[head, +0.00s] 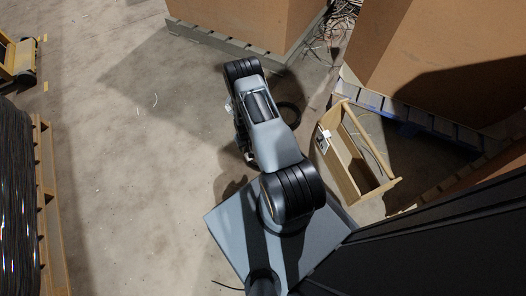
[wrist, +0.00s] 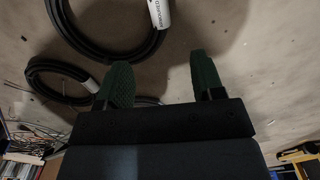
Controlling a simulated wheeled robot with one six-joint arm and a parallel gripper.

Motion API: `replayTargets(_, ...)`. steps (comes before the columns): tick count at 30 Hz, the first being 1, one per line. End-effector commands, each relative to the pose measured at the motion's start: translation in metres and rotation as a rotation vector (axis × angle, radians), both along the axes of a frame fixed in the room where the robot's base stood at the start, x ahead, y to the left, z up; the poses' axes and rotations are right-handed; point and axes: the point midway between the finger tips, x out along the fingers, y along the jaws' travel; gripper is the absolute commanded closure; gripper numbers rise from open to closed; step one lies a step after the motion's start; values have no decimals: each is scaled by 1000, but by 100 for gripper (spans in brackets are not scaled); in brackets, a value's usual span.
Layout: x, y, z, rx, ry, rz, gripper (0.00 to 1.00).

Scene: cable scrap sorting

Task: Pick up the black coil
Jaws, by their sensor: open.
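In the wrist view, a large black coil (wrist: 110,53) with a white printed label lies on the floor at the top, beyond my fingertips and partly cut off by the frame. A smaller black coil (wrist: 48,66) with a white tag lies to its lower left; part of this area is hidden behind my left finger. My gripper (wrist: 160,72) has its two green fingers apart, with bare floor showing between the tips and nothing held. In the head view, one black coil (head: 299,112) shows on the floor just right of my arm; my gripper is mostly hidden below the arm.
A wooden carrier with a handle (head: 351,160) stands right of my arm. Large cardboard boxes (head: 235,22) on pallets stand at the back and right. A dark stack (head: 15,190) on a wooden pallet is at the left. The floor left of my arm is mostly clear.

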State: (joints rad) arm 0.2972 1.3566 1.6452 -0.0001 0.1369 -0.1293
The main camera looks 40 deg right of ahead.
Motion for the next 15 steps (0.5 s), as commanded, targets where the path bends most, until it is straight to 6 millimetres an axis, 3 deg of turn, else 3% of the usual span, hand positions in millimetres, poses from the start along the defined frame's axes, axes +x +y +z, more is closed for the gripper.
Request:
replayTargets(6, -4, 0, -47, 1, 3, -2, 38)
replayTargets(15, -3, 0, -86, 1, 3, -2, 38)
